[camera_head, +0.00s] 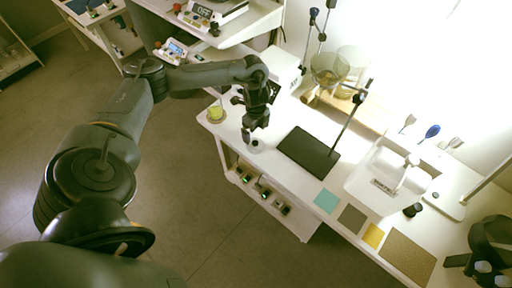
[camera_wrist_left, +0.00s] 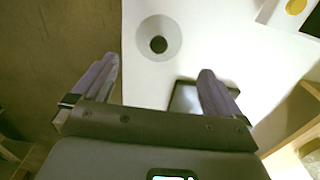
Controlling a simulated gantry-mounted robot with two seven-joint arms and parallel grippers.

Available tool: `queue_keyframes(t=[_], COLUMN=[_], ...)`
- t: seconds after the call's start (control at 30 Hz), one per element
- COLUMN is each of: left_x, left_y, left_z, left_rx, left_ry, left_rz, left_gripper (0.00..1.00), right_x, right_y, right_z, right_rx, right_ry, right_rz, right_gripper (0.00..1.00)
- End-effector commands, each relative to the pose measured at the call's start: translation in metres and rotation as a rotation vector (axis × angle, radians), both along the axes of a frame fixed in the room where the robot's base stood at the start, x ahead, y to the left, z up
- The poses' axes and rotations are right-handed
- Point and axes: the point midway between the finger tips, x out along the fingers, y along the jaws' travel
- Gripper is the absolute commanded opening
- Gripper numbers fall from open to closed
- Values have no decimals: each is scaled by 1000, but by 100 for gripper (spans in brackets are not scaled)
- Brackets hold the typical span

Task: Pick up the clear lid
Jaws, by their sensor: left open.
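The clear lid (camera_wrist_left: 173,27) shows in the left wrist view as a pale see-through disc with a dark round knob, lying on the white table near its edge. In the head view its dark knob (camera_head: 255,143) shows just below my left gripper, and the clear part is hard to make out. My left gripper (camera_head: 250,132) points down over the table. In the left wrist view its two fingers (camera_wrist_left: 158,82) are spread wide with nothing between them, and the lid lies beyond the fingertips, apart from them.
A black stand base (camera_head: 308,153) lies right of the lid. A yellow-green item (camera_head: 215,113) stands left of it. Glass funnels (camera_head: 330,68) hang on stands behind. Coloured squares, one of them teal (camera_head: 326,201), and a white device (camera_head: 385,180) are further right.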

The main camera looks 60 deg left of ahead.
Motion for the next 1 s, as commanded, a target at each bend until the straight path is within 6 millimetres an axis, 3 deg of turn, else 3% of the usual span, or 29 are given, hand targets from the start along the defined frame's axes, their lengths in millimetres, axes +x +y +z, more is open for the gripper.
queue_keyframes(t=[0.1,0.47,0.73,1.0], left_x=[0,-2,-3,-3], left_y=[-1,0,2,2], left_z=[-19,-43,-77,-86], left_rx=[-2,-1,-1,0], left_ry=[2,3,3,1], left_rz=[1,0,1,0], left_gripper=[100,100,100,100], right_x=[0,0,0,0], right_y=[0,-2,-2,-2], right_z=[-4,-10,-19,-20], right_rx=[-1,-8,-8,-6], right_ry=[0,0,1,1], right_rz=[1,6,5,3], right_gripper=[43,43,43,43])
